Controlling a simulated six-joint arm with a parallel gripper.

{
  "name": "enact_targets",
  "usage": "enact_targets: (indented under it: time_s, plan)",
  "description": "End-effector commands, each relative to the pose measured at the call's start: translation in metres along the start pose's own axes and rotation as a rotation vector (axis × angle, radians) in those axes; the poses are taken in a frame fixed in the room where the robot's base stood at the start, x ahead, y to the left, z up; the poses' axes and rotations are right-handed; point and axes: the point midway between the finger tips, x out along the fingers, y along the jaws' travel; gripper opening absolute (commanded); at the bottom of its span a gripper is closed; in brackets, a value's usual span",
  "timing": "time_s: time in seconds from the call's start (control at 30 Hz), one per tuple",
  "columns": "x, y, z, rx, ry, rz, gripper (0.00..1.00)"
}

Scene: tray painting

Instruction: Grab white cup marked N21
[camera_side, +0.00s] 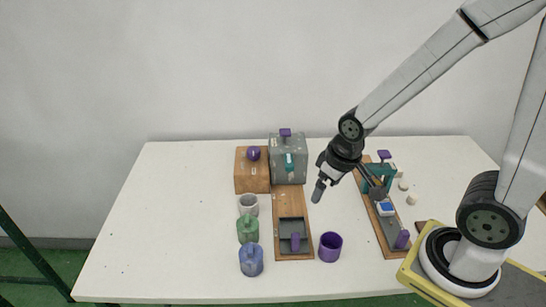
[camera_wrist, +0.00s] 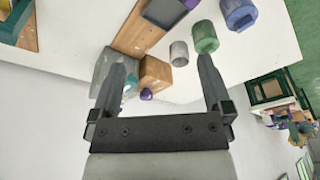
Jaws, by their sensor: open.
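A white cup (camera_side: 248,205), greyish and upright, stands on the table in front of the wooden box. It also shows in the wrist view (camera_wrist: 179,53), above centre, between the lines of my fingers. No marking on it is readable. My gripper (camera_side: 347,190) is open and empty, above the table and well to the right of the cup in the side view. Its two spread fingers show in the wrist view (camera_wrist: 162,64).
A green cup (camera_side: 248,229) and a blue cup (camera_side: 251,260) stand in a row in front of the white one. A wooden box (camera_side: 252,178) and grey box (camera_side: 288,165) stand behind. A wooden tray board (camera_side: 280,205) and purple cup (camera_side: 330,247) are to its right. The left table is clear.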

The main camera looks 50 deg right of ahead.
Motion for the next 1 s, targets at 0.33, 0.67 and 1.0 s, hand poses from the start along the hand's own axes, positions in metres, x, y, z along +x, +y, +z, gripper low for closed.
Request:
enact_targets:
  time_s: [0.33,0.67,1.0]
  plan:
    - [0.006,-0.004,0.004,0.08,-0.047,-0.026,1.0]
    - [0.029,-0.026,0.02,0.421,-0.244,-0.15,1.0]
    - [0.05,-0.062,0.019,0.839,-0.452,-0.326,1.0]
